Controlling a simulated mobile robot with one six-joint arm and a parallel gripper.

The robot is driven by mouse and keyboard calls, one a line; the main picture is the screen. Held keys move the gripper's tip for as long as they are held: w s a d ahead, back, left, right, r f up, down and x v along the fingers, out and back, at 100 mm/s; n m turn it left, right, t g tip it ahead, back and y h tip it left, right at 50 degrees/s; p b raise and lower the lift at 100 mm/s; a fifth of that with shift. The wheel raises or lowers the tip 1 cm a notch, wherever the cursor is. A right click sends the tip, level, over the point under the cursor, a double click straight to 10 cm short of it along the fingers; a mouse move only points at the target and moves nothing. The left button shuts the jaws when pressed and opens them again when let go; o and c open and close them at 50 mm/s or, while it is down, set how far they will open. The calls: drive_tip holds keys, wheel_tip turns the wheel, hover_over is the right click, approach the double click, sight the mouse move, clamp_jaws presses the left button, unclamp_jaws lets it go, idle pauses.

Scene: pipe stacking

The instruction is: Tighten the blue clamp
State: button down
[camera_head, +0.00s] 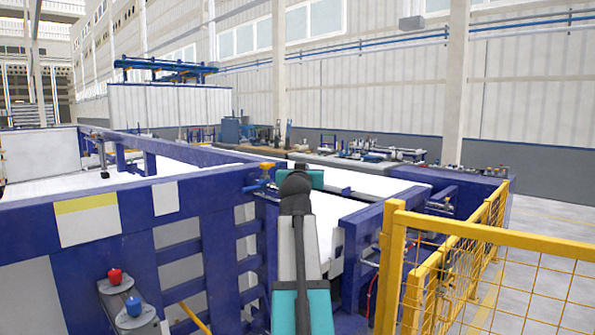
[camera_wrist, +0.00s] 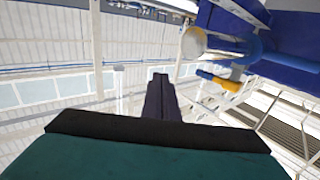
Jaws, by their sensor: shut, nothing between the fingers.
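A small blue fitting with a yellow top (camera_head: 258,184) sits on the blue frame's post, just left of my arm in the head view. It looks like the blue clamp, but it is too small to be sure. In the wrist view, a blue curved part (camera_wrist: 242,50) with a yellow piece (camera_wrist: 218,80) and a pale round end shows at upper right; it may be the same clamp. My gripper (camera_wrist: 160,78) is shut and empty, its dark fingers left of that part and apart from it in the picture. In the head view my arm hides the fingers.
A big blue frame (camera_head: 95,240) fills the left and middle. A panel with a red knob (camera_head: 115,276) and a blue knob (camera_head: 133,306) is at lower left. A yellow mesh fence (camera_head: 480,242) stands at right. The floor beyond the fence is clear.

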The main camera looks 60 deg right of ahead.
drive_tip(key=shift+s+a, duration=0.2)
drive_tip(key=shift+s, duration=0.55)
drive_tip(key=shift+s+a, duration=0.2)
drive_tip(key=shift+s, duration=0.5)
drive_tip(key=shift+s+a, duration=0.2)
drive_tip(key=shift+s, duration=0.55)
